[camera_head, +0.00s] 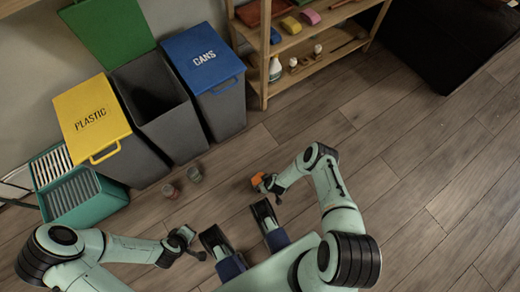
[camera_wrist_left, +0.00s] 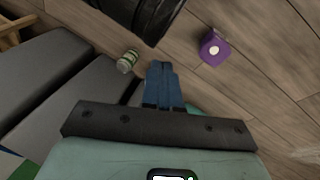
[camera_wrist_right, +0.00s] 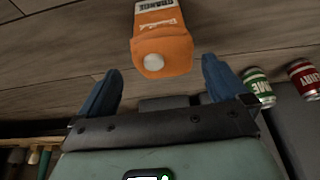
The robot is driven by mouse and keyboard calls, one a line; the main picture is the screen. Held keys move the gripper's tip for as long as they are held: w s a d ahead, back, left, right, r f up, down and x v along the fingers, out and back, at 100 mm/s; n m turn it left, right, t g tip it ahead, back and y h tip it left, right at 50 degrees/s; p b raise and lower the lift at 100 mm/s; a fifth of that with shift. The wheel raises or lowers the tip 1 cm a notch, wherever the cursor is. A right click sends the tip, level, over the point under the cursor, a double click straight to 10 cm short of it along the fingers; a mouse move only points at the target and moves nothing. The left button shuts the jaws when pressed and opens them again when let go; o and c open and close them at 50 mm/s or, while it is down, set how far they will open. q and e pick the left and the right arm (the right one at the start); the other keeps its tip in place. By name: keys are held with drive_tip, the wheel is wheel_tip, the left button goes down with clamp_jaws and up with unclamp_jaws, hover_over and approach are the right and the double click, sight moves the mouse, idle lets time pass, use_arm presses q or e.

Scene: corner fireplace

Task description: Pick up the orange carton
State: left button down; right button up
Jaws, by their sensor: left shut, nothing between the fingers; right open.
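The orange carton (camera_head: 257,179) is on the floor in the head view, right at the tips of my right gripper (camera_head: 265,185). In the right wrist view the carton (camera_wrist_right: 163,50) has a white cap facing the camera and lies ahead of and between the two blue fingers of my right gripper (camera_wrist_right: 161,68). That gripper is open, with a gap visible on both sides of the carton. My left gripper (camera_head: 201,254) is low in the head view, away from the carton. In the left wrist view its blue fingers (camera_wrist_left: 162,68) are shut together with nothing between them.
A red can (camera_head: 169,190) and a green can (camera_head: 194,174) stand left of the carton. Yellow plastic (camera_head: 95,115) and blue cans (camera_head: 205,60) bins, a teal crate (camera_head: 85,215) and a wooden shelf (camera_head: 262,70) are behind. A purple carton (camera_wrist_left: 213,48) shows near my left gripper. Floor at right is clear.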

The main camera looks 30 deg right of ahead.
drive_tip(key=shift+b+x, duration=0.3)
drive_tip(key=shift+x, duration=0.7)
drive_tip(key=shift+w+a+f+b, duration=0.1)
drive_tip(key=shift+w+f+b, duration=0.2)
drive_tip(key=shift+f, duration=0.4)
drive_tip(key=b+x, duration=0.2)
drive_tip(key=x, duration=0.2)
drive_tip(key=shift+a+f+b, duration=0.15)
drive_tip(key=shift+f+b, duration=0.1)
drive_tip(key=shift+b, duration=0.1)
drive_tip(key=shift+w+f, duration=0.1)
drive_tip(key=shift+f, duration=0.05)
use_arm(q)
drive_tip(key=s+a+f+g, duration=0.1)
drive_tip(key=s+f+g, duration=0.1)
drive_tip(key=s+f, duration=0.4)
drive_tip(key=shift+a+f+n, duration=0.3)
drive_tip(key=shift+a+f, duration=0.1)
drive_tip(key=shift+f, duration=0.2)
drive_tip(key=shift+w, duration=0.1)
use_arm(e)
drive_tip(key=c, duration=1)
